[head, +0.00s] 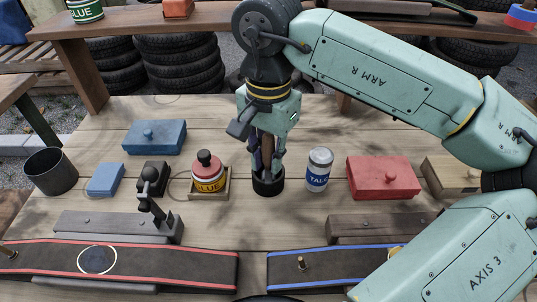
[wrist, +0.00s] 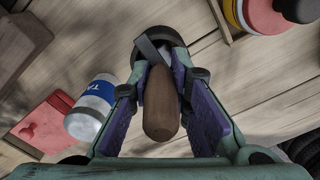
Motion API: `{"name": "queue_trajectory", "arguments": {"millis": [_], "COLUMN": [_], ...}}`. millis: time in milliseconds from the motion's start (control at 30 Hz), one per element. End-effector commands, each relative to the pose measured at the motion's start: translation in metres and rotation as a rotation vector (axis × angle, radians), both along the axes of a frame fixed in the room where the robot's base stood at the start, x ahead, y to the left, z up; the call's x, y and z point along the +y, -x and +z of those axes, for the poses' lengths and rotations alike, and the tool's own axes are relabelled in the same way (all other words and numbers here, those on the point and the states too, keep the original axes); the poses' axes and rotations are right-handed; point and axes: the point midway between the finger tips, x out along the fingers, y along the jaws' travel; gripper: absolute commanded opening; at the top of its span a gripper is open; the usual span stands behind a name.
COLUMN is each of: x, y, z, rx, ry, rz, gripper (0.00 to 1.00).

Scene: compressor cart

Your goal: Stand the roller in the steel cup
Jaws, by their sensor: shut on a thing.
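The roller (wrist: 161,105) shows a brown wooden handle in the wrist view, with a grey metal arm at its far end. My gripper (head: 267,155) is shut on the handle, which is roughly upright; the handle (wrist: 160,120) lies between both finger pads. Below it in the head view is a short black round piece (head: 268,184) on the table. I cannot tell whether this is a holder or the roller's own end. The steel cup (head: 50,172), dark grey and open at the top, stands upright and apart at the far left in the head view. It is outside the wrist view.
A glue pot (head: 207,174) in a wooden tray is close left of my gripper, a talc can (head: 318,170) close right. A black stand (head: 153,180), a small blue box (head: 105,179) and a blue lidded box (head: 154,136) lie toward the cup. A red box (head: 383,178) is right.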

Motion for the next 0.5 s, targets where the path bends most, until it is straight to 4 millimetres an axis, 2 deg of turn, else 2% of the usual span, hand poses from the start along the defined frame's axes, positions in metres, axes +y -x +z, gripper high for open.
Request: {"name": "queue_trajectory", "arguments": {"millis": [167,200,500], "x": [0.0000,0.0000,0.0001], "y": [-0.0001,-0.0001,-0.0001], "z": [0.0003,0.0002,0.0001], "rx": [0.000,0.000,0.000], "ry": [0.000,0.000,0.000], "rz": [0.000,0.000,0.000], "gripper": [0.00,0.18,0.38]}}
